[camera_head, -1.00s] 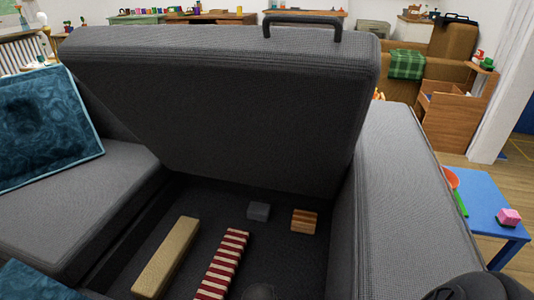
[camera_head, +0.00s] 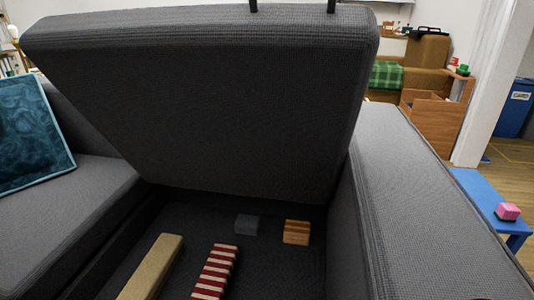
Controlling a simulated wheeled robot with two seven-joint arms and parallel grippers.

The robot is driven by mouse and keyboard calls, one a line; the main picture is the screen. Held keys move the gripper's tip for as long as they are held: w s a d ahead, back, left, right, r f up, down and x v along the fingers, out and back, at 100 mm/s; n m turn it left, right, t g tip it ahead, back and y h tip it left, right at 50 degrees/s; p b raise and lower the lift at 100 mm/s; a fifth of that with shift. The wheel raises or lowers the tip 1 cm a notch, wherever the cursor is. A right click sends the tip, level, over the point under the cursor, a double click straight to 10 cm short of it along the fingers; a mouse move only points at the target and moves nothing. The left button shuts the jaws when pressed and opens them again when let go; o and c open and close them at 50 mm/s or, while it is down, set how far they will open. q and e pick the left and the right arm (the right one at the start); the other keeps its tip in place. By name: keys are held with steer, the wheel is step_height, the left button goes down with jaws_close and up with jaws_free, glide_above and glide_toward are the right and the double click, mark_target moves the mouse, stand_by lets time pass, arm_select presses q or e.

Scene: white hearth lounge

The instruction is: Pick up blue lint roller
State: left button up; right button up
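I cannot make out a blue lint roller in the head view. The sofa's storage compartment (camera_head: 192,240) is open under its raised grey lid (camera_head: 215,100). Inside lie a long beige block (camera_head: 150,270), a red-and-cream striped object (camera_head: 215,272), a small grey-blue block (camera_head: 246,224) and a small orange-brown striped block (camera_head: 297,232). The front part of the compartment is cut off by the lower picture edge. Neither of my grippers is in view.
The grey armrest (camera_head: 425,215) bounds the compartment on the right. A blue table (camera_head: 482,190) with a pink block (camera_head: 508,212) stands beyond it. A teal cushion (camera_head: 30,135) rests on the sofa at left. A wooden box (camera_head: 430,118) stands behind.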

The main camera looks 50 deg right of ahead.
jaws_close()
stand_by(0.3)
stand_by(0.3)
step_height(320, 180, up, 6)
steer(key=p, duration=0.4)
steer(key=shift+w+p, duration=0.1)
steer(key=shift+p, duration=0.3)
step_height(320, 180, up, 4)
steer(key=p, duration=0.2)
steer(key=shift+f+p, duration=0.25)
steer(key=shift+p, duration=0.1)
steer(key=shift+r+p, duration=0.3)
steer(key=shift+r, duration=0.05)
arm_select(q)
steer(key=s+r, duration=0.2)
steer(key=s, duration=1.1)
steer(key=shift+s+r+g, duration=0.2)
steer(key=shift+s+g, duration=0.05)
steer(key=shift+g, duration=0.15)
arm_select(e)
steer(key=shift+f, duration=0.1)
